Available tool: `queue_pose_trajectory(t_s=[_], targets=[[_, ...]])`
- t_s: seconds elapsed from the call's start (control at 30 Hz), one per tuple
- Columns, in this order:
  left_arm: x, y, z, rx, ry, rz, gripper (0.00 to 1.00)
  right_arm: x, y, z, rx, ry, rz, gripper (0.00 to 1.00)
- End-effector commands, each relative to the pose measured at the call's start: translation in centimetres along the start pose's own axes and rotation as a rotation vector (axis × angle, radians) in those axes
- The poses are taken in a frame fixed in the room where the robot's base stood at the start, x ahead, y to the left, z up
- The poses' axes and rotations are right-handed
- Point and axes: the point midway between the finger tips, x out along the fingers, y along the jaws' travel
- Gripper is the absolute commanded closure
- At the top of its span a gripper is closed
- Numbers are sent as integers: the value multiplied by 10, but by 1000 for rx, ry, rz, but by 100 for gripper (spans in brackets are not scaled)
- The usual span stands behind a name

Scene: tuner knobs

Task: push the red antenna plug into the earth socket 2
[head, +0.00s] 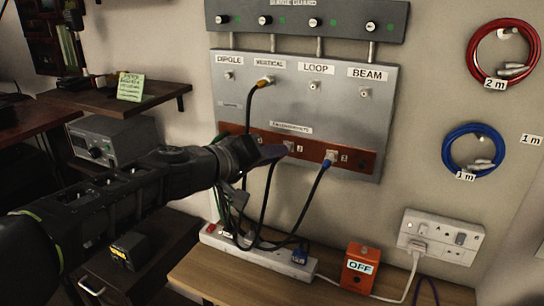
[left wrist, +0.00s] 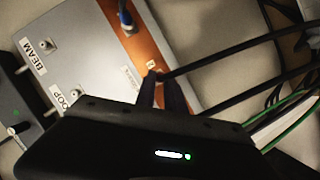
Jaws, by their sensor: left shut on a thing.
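My left gripper (head: 283,151) is at the copper earth strip (head: 236,131) along the bottom of the grey panel. In the left wrist view its fingers (left wrist: 161,80) are shut around the end of a black cable (left wrist: 225,52), right against the strip. The plug there is almost wholly hidden between the fingers, so I cannot see its red colour or how deep it sits. A small label (head: 299,148) stands beside this spot; its digit is hard to read. My right gripper is in neither view.
A blue plug (head: 329,161) sits in the strip to the right. A yellow plug (head: 264,82) sits in the VERTICAL socket. LOOP (head: 315,86) and BEAM (head: 364,93) are empty. Cables hang to a power strip (head: 258,254). An orange OFF box (head: 360,268) stands on the shelf.

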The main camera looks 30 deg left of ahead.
Motion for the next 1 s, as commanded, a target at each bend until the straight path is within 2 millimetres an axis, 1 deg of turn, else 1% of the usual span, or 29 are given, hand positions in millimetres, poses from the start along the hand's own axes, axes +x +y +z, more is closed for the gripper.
queue_pose_trajectory(t_s=[0.03, 0.07, 0.3, 0.63, 0.77, 1.0], targets=[[0, 0, 0, 0, 0, 0, 84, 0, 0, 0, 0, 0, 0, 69], [0, 0, 0, 0, 0, 0, 81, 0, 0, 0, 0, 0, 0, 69], [0, 0, 0, 0, 1, 0, 62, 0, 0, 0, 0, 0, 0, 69], [-2, 0, 0, 1, 2, 0, 61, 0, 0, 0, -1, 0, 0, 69], [-14, 1, -1, 2, 3, 1, 61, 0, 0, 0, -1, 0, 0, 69], [-53, 1, -1, 1, 5, 1, 61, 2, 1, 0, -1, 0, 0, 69]])
